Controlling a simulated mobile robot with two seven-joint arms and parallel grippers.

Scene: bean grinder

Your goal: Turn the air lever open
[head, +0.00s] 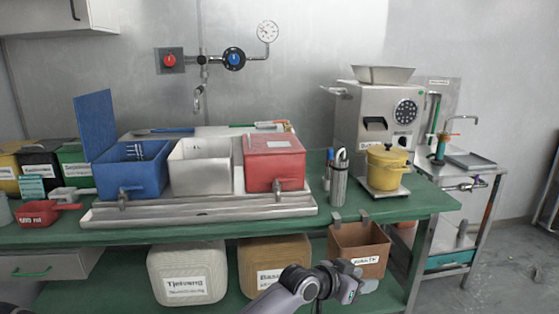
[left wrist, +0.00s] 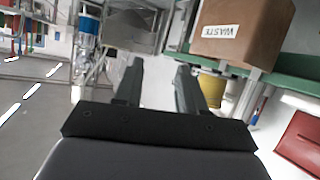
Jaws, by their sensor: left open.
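Air fittings are on the back wall: a red knob (head: 169,60) on a grey plate, a round valve with a blue centre (head: 234,59), and a pressure gauge (head: 267,31). A thin vertical pipe (head: 202,40) runs between the knob and the valve, with a small hanging fitting (head: 197,98) below. I cannot tell which part is the air lever or how it is set. My left gripper (head: 352,281) is low in front of the bench, far from these fittings. In the left wrist view its two fingers (left wrist: 158,85) are apart with nothing between them. My right gripper is not in view.
The green bench (head: 420,207) holds blue (head: 130,178), white and red bins (head: 275,160) on a metal tray, a steel flask (head: 338,180), and a grinder (head: 372,112) with a yellow pot (head: 386,165). A brown waste box (head: 358,245) hangs at the front edge near my left gripper.

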